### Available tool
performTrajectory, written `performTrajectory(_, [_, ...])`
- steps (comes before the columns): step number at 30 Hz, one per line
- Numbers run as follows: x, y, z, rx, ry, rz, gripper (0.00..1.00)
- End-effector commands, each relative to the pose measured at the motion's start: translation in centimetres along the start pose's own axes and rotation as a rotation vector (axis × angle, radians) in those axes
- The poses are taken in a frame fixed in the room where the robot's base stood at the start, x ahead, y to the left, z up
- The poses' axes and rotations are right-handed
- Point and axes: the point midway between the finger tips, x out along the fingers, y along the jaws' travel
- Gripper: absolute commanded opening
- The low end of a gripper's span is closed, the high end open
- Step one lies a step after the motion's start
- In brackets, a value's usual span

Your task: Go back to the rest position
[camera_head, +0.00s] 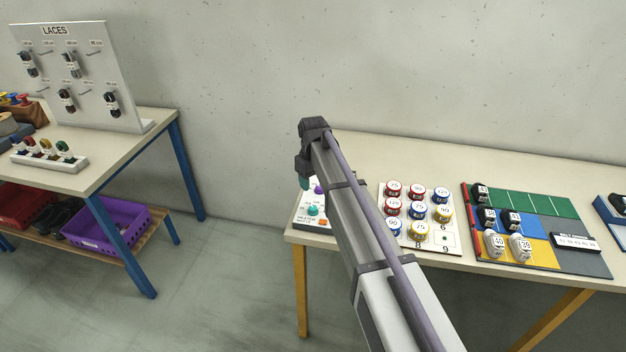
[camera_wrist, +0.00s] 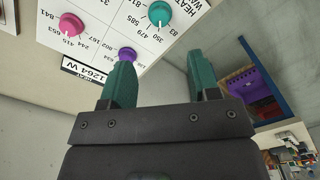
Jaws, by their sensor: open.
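My gripper (camera_wrist: 160,80) is open, with two teal fingers apart and nothing visible between them in the wrist view. In the head view only a small teal part of the gripper (camera_head: 304,183) shows below the dark wrist, above the left end of the right table. A white control panel (camera_wrist: 105,30) with a pink knob (camera_wrist: 72,25), a teal knob (camera_wrist: 160,13) and a purple knob (camera_wrist: 127,55) lies beyond the fingers. In the head view my arm partly hides this panel (camera_head: 303,221). I cannot tell whether a finger touches it.
The right table (camera_head: 360,150) holds a board of round numbered tins (camera_head: 420,233) and a coloured mat (camera_head: 540,205) with shoes. On the left, a table (camera_head: 155,122) bears a laces board (camera_head: 90,70); a purple crate (camera_head: 110,232) sits on its shelf. Open floor lies between the tables.

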Motion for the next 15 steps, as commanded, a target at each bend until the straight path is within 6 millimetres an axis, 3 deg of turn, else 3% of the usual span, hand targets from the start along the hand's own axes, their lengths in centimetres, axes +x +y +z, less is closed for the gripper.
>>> performTrajectory(14, [-0.09,-0.01,0.03,0.034,0.000,0.000,0.56])
performTrajectory(15, [-0.09,-0.44,0.97,0.087,0.000,0.000,0.56])
